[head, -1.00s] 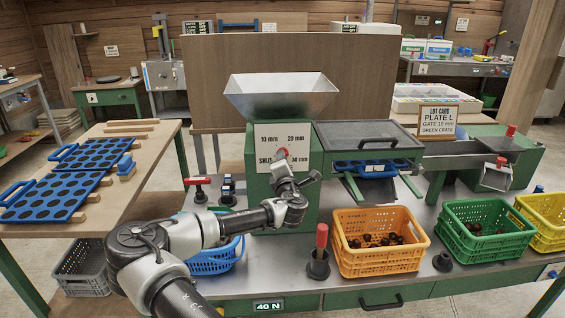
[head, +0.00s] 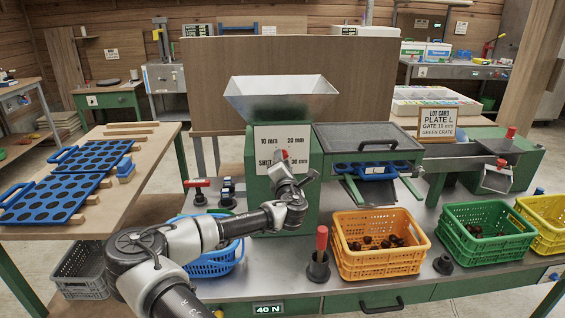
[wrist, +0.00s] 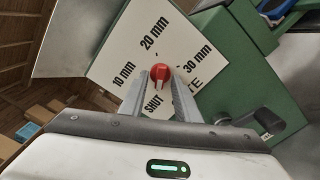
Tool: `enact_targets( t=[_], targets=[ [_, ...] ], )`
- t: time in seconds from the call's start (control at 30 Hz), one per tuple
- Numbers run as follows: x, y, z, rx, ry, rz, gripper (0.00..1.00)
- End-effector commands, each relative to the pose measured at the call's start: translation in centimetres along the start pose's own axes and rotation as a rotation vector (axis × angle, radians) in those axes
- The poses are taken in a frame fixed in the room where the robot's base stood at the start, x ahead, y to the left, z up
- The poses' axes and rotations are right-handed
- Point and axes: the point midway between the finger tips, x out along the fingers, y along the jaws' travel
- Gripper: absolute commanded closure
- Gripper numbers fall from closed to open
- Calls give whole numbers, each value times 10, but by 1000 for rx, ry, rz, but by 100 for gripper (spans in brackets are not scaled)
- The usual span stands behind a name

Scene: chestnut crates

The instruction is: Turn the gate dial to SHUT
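The gate dial is a red knob (wrist: 160,72) on a white panel (wrist: 128,44) on the green machine. The panel is marked 10 mm, 20 mm, 30 mm and SHUT, with SHUT below the knob in the wrist view. In the head view the red knob (head: 281,154) shows just above my gripper (head: 281,168). In the wrist view the two fingers of my gripper (wrist: 161,80) are apart, one on each side of the knob at their tips. I cannot tell whether they touch it, nor which mark the knob points to.
A steel hopper (head: 281,96) tops the machine. On the bench stand an orange crate (head: 378,262) with chestnuts, a green crate (head: 487,245), a red-handled tool in a black holder (head: 318,266) and a blue basket (head: 212,262). A lot card (head: 438,121) reads PLATE L, GATE 10 mm, GREEN CRATE.

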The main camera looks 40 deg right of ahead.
Motion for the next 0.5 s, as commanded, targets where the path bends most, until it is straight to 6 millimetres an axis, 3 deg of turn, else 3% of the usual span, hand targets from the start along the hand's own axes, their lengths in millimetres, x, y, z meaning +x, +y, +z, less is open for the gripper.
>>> enact_targets(
  t=[0.33,0.5],
  targets=[
    [-3,0,0,2,0,0,70],
    [-26,1,0,3,0,-1,70]
  ],
)
